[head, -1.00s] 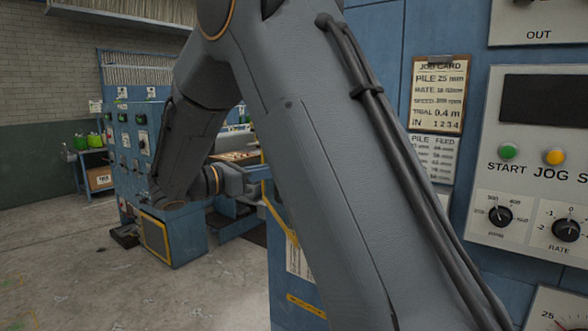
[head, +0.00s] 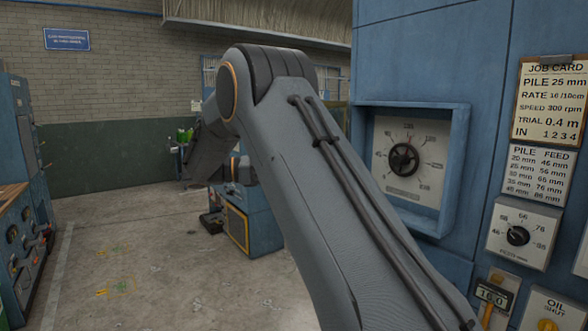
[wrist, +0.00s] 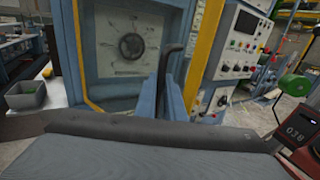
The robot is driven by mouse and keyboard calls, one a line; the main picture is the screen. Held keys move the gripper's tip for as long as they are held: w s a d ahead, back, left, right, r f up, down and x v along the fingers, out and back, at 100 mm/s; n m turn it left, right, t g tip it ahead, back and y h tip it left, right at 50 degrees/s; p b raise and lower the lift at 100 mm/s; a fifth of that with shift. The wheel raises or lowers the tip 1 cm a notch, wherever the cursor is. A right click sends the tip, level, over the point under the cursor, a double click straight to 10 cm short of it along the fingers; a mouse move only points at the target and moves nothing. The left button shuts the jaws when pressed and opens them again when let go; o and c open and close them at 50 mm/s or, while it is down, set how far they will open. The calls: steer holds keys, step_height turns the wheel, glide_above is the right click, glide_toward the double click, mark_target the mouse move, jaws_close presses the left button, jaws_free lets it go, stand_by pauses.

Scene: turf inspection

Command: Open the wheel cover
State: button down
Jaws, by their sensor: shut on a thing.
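The wheel (head: 404,159) is a dark round knob on a pale dial plate, inside a blue box-like surround (head: 459,165) on the blue cabinet. The wheel also shows in the wrist view (wrist: 132,46). I cannot tell the cover itself from this surround, or how far open it is. In the wrist view my gripper (wrist: 163,98) is shut on a dark curved handle (wrist: 174,60), which rises between its fingers in front of the dial's right side. My arm hides the gripper in the head view.
A job card (head: 550,101), a feed dial (head: 517,236) and small boxes are on the cabinet right of the wheel. A blue machine (head: 258,216) stands behind my arm. Another control bench (head: 22,240) is at the left. The floor between is mostly clear.

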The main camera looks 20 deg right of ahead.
steer(key=shift+w+d+r, duration=0.1)
steer(key=shift+w, duration=0.1)
steer(key=c, duration=2.2)
jaws_free()
steer(key=o, duration=0.4)
steer(key=shift+d, duration=0.25)
steer(key=shift+c, duration=0.2)
steer(key=p+v, duration=0.3)
steer(key=v, duration=0.3)
steer(key=shift+a+p, duration=0.2)
steer(key=shift+p, duration=0.2)
steer(key=p+v, duration=0.1)
steer(key=p, duration=0.2)
steer(key=shift+a+p, duration=0.4)
steer(key=shift+w, duration=0.1)
